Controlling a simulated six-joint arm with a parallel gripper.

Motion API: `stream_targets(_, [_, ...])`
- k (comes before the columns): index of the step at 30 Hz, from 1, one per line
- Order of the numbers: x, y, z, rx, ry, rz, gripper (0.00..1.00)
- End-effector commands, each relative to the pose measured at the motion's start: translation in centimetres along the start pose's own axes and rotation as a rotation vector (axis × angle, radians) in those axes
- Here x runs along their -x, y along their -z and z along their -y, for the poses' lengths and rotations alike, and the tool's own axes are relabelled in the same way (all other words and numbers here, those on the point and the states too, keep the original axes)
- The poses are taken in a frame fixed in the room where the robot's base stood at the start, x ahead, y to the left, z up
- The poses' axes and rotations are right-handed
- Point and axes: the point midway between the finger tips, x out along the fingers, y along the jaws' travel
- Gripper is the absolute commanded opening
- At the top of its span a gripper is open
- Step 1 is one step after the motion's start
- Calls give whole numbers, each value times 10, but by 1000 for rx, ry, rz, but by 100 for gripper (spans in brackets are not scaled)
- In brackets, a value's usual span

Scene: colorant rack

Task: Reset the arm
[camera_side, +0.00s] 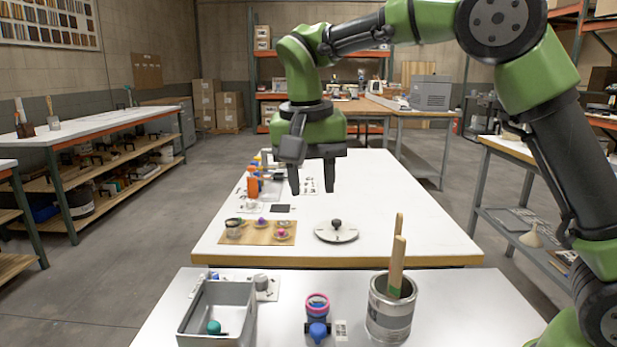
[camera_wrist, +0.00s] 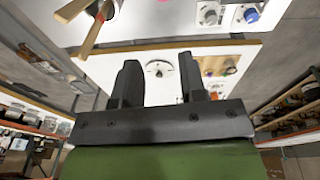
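My gripper (camera_side: 312,180) hangs above the far white table (camera_side: 375,195), fingers pointing down and spread apart. In the side view nothing is between the fingers. The wrist view also shows my gripper (camera_wrist: 160,85) open and empty, with the round white dial with a dark knob (camera_wrist: 158,69) seen on the table beyond the fingers. In the side view the dial (camera_side: 336,232) lies below and slightly right of the fingers, clear of them.
A wooden board (camera_side: 259,237) with small colored items lies left of the dial. Orange bottles (camera_side: 252,185) stand at the table's left edge. On the near table are a grey bin (camera_side: 245,292), a blue-and-pink device (camera_side: 318,318) and a paint can with wooden sticks (camera_side: 389,312). The far table's right side is clear.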

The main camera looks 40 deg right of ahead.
Motion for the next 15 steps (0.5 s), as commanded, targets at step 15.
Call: stream_targets(15, [2, -2, 4, -46, -5, 2, 38])
